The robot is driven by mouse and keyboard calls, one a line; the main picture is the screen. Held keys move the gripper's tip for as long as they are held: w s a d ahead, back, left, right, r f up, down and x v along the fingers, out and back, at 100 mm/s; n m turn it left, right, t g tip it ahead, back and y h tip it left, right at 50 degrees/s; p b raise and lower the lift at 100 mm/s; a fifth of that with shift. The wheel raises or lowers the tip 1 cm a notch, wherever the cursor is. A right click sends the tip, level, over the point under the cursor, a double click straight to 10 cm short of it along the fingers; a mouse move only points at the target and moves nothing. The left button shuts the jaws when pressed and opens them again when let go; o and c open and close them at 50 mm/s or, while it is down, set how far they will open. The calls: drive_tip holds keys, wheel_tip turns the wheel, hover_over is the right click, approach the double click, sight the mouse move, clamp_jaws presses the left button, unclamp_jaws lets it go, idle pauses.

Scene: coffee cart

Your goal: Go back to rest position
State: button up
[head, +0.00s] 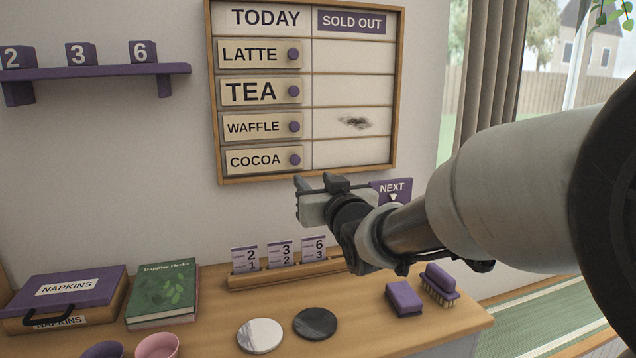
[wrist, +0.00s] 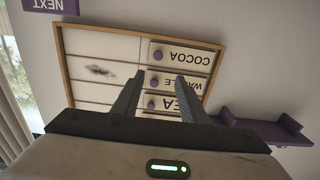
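My gripper (head: 322,185) is raised above the counter, in front of the wall just below the menu board (head: 308,90). In the wrist view my gripper (wrist: 160,85) has its two fingers apart with nothing held between them, and the menu board (wrist: 85,45) appears upside down beyond them. The board has LATTE, TEA, WAFFLE and COCOA plates with purple knobs in its left column, under TODAY. The right column, under SOLD OUT, has blank slots, one with a dark smudge. My arm reaches in from the right and hides part of the counter's back.
On the counter (head: 220,335) stand a number-card holder (head: 245,282), a green book (head: 162,290), a napkin box (head: 68,290), two round coasters (head: 260,336), a purple sponge (head: 404,299) and a brush (head: 440,285). A NEXT sign (head: 391,190) is beside my gripper. A purple shelf (head: 95,71) hangs at left.

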drive_tip(key=s+d+f+m+g+h, duration=0.2)
drive_tip(key=s+d+f+g+h, duration=0.4)
drive_tip(key=s+d, duration=0.65)
drive_tip(key=s+d+f+m+g+p, duration=0.1)
drive_tip(key=s+f+g, duration=0.25)
drive_tip(key=s, duration=0.65)
drive_tip(key=s+d+f+m+g, duration=0.15)
drive_tip(key=s+f, duration=0.25)
drive_tip(key=s, duration=0.7)
wheel_tip(320, 180, up, 22)
drive_tip(key=w+p, duration=0.1)
drive_tip(key=p, duration=2.1)
drive_tip(key=shift+r+n+g+p, duration=0.25)
drive_tip(key=shift+n+g+p, duration=0.05)
drive_tip(key=shift+n, duration=0.15)
